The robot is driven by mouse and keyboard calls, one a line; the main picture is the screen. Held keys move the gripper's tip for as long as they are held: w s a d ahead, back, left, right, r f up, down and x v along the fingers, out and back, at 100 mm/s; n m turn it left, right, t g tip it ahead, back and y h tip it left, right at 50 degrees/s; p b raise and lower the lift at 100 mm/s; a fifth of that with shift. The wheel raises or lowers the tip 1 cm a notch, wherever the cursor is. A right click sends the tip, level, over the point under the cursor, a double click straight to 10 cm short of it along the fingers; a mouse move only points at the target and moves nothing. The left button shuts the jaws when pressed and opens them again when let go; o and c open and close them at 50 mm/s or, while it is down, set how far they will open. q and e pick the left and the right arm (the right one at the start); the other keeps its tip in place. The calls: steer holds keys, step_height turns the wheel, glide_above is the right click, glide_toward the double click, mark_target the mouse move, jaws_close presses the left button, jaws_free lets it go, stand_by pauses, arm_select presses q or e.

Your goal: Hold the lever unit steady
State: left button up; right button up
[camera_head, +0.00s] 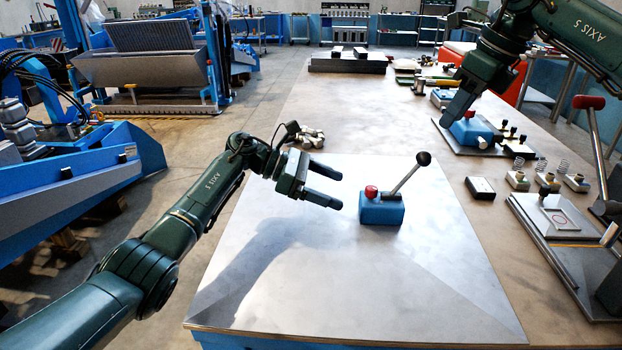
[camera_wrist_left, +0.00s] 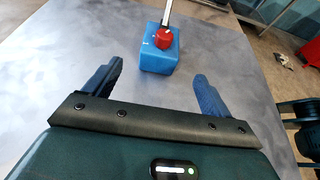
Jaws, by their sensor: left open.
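The lever unit (camera_head: 381,210) is a small blue box with a red button and a slanted metal lever ending in a black knob. It stands upright on the metal plate. My left gripper (camera_head: 336,189) is open and empty, just left of the box, its fingers pointing at it and apart from it. In the left wrist view the lever unit (camera_wrist_left: 158,61) lies ahead of the open left gripper (camera_wrist_left: 157,72), roughly between the finger lines; the lever's top is cut off. My right gripper (camera_head: 457,105) is at the upper right, by another blue unit (camera_head: 471,131); its finger opening is unclear.
The metal plate (camera_head: 290,285) is clear around the lever unit. To the right are a small black box (camera_head: 480,187), springs and small parts, and a fixture with a red-knobbed lever (camera_head: 590,103). A dark block (camera_head: 348,63) lies at the bench's far end.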

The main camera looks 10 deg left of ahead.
mark_target(360, 199)
arm_select(q)
steer(key=x, duration=0.8)
steer(key=shift+c, duration=0.5)
steer(key=c, duration=1.3)
steer(key=c, duration=0.4)
stand_by(0.5)
